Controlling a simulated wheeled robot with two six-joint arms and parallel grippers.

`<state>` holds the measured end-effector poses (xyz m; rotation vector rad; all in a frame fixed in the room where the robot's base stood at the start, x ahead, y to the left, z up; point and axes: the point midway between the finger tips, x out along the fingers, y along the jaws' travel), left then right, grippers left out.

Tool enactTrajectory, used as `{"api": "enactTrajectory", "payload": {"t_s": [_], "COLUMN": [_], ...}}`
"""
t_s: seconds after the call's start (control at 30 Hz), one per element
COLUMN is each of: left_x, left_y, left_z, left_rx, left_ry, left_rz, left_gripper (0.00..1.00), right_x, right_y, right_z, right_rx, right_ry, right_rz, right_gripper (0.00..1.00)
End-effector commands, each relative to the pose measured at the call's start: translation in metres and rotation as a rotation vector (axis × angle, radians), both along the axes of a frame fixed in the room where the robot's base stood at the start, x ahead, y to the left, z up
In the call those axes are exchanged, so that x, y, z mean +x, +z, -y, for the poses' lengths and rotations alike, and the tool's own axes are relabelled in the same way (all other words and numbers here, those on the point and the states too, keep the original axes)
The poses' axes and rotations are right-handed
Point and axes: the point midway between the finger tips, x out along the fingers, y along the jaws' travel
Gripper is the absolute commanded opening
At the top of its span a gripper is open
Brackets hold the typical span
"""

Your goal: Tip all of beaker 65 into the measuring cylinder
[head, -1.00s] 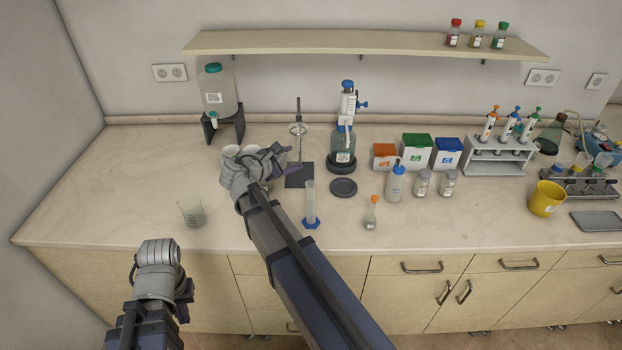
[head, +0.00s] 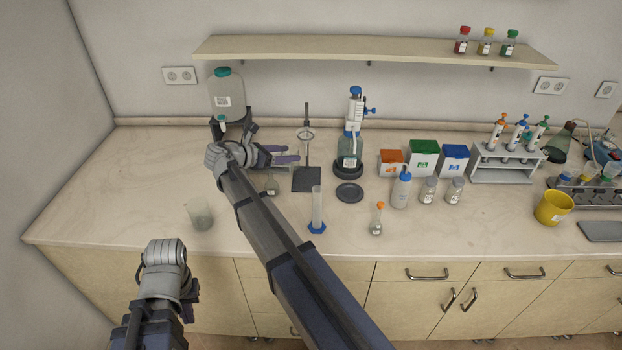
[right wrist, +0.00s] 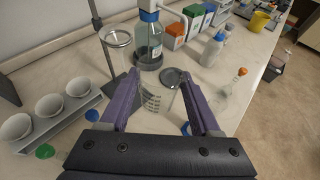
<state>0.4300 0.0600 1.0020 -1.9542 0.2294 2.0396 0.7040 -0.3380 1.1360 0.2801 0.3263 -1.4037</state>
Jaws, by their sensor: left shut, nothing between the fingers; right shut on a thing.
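My right gripper (right wrist: 160,78) has its two purple fingers shut on a clear beaker (right wrist: 158,97) with printed marks; its number is not readable. In the head view the right gripper (head: 292,157) is above the back left of the bench, left of the stand, fingers pointing right. The measuring cylinder (head: 317,208) stands upright on its blue base at the front middle, apart from the gripper. Another beaker (head: 200,215) with greyish contents stands on the left of the bench. My left gripper (head: 187,296) is shut and empty, low before the bench's front edge.
A ring stand (head: 306,178) is close to the right gripper. White cups (right wrist: 48,105) sit in a rack at the left of the wrist view. A dispenser bottle (head: 350,148), dark disc (head: 349,193) and orange-capped flask (head: 376,222) stand further right. The front left bench is mostly clear.

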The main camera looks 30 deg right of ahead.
Motion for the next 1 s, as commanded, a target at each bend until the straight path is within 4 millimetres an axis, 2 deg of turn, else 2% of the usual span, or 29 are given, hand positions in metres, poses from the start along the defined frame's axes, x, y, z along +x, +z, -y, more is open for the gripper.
{"api": "enactTrajectory", "payload": {"t_s": [0.63,1.0], "left_x": [0.0,0.0], "left_y": [0.002,0.028], "left_z": [0.0,0.0], "left_rx": [0.0,0.0], "left_ry": [0.0,0.0], "left_rz": [0.0,0.0], "left_gripper": [0.0,0.0], "right_x": [0.0,0.0], "right_y": [0.002,0.028], "right_z": [0.0,0.0], "right_rx": [0.0,0.0], "right_ry": [0.001,0.001], "right_rz": [0.001,0.001], "right_gripper": [0.0,0.0]}}
